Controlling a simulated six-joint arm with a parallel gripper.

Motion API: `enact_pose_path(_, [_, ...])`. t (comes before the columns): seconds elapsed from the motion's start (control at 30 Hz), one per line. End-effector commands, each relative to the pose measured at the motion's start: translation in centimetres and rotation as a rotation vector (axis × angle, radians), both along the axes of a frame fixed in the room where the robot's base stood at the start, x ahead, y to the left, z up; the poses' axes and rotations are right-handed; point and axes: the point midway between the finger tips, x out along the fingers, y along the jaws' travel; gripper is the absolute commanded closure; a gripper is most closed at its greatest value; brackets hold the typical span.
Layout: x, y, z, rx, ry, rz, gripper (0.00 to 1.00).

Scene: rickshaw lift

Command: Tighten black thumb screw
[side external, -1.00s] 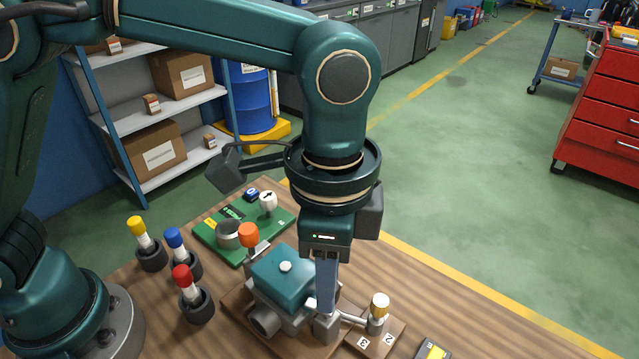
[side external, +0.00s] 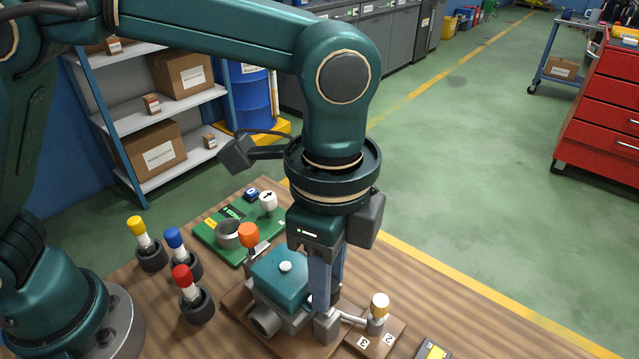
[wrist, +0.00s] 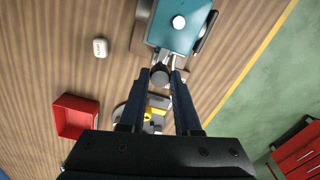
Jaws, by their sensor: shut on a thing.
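A teal-topped block (side external: 281,274) with grey metal sides stands on a wooden base on the table. It also shows in the wrist view (wrist: 182,22). My gripper (wrist: 160,74) points down at the block's near right side, also in the side view (side external: 327,312). Its fingertips are shut on a dark round knob (wrist: 160,78), which looks like the black thumb screw. In the side view the fingers hide the knob. The screw's thread and how far it is in are not visible.
An orange knob (side external: 249,235) stands behind the block. Red (side external: 185,278), blue (side external: 175,240) and yellow (side external: 137,227) handles stand in dark holders at left. A red tray (wrist: 76,116) shows in the wrist view.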

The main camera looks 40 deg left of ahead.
Motion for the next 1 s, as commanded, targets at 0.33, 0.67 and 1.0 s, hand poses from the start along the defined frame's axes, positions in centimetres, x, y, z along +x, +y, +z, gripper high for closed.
enact_pose_path(0.33, [0.0,0.0,0.1,-0.003,-0.002,0.000,0.39])
enact_pose_path(0.67, [0.1,-0.1,1.8,-0.004,-0.005,0.000,0.39])
enact_pose_path(1.0, [0.0,-0.1,5.0,-0.003,-0.003,0.000,0.39])
